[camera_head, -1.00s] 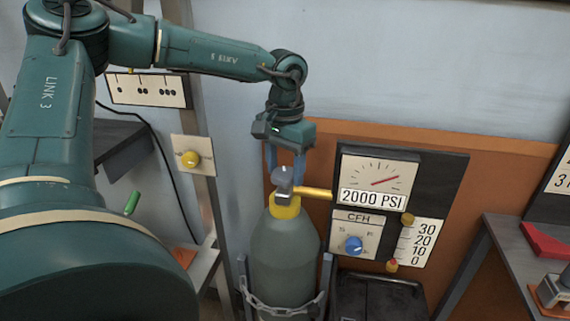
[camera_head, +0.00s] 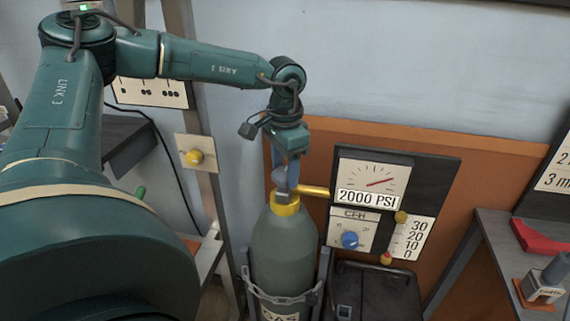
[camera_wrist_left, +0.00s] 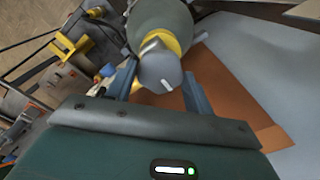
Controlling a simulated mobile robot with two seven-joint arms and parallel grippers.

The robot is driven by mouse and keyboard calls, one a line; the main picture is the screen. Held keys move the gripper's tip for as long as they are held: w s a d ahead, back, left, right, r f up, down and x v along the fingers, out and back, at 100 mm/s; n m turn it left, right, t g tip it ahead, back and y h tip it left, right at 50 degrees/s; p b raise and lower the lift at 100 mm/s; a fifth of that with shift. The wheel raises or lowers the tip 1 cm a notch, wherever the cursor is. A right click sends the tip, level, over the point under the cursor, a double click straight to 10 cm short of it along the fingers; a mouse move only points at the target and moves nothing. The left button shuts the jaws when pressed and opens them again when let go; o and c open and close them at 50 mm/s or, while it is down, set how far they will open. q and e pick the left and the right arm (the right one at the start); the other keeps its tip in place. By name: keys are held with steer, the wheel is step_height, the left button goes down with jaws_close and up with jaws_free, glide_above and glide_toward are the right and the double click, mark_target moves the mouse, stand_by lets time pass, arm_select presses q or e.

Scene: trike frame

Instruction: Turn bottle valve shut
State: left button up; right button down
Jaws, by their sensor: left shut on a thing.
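The grey-green gas bottle (camera_head: 285,245) stands upright with a yellow collar (camera_head: 285,209) at its neck. Its grey valve knob (camera_head: 282,178) sits on top, and a brass pipe (camera_head: 313,191) runs from it to the gauge panel. My left gripper (camera_head: 287,172) points down over the bottle, shut on the knob. In the left wrist view the round grey knob (camera_wrist_left: 160,65), with a white mark, sits between the two blue fingers. My right gripper is not in view.
The panel's gauge (camera_head: 375,181) reads 2000 PSI, with a blue CFH knob (camera_head: 350,240) below. A chain (camera_head: 285,297) crosses the bottle's front. A side bench (camera_head: 500,245) stands at right, and a post with a yellow-button plate (camera_head: 195,157) at left.

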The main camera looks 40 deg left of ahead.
mark_target(285, 173)
arm_select(q)
steer(key=o, duration=1)
step_height(285, 173, up, 13)
steer(key=p, duration=0.3)
steer(key=shift+r, duration=0.1)
